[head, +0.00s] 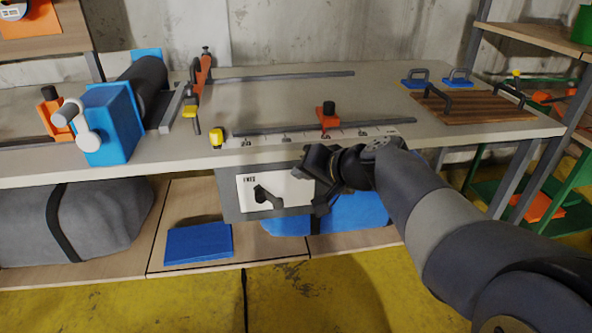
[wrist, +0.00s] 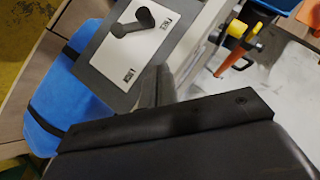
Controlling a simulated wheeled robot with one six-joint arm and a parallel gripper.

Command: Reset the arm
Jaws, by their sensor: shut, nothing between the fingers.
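My arm reaches in from the lower right in the head view. My gripper (head: 320,205) is shut and empty, just in front of the workbench's front edge. It overlaps the right side of a white panel (head: 295,184) in a grey frame, which hangs under the bench top and carries a dark lever handle (head: 266,197). In the wrist view my gripper's fingers (wrist: 162,84) are close to the panel's grey frame (wrist: 105,77), with the handle (wrist: 133,23) beyond them. I cannot tell whether they touch the frame.
The workbench (head: 330,88) holds a blue roller machine (head: 110,122) at left, an orange slider (head: 328,118) on a ruled rail, and a wooden board (head: 472,106) at right. Below are a grey bundle (head: 70,220) and a blue folded piece (head: 198,244). Yellow floor in front is clear.

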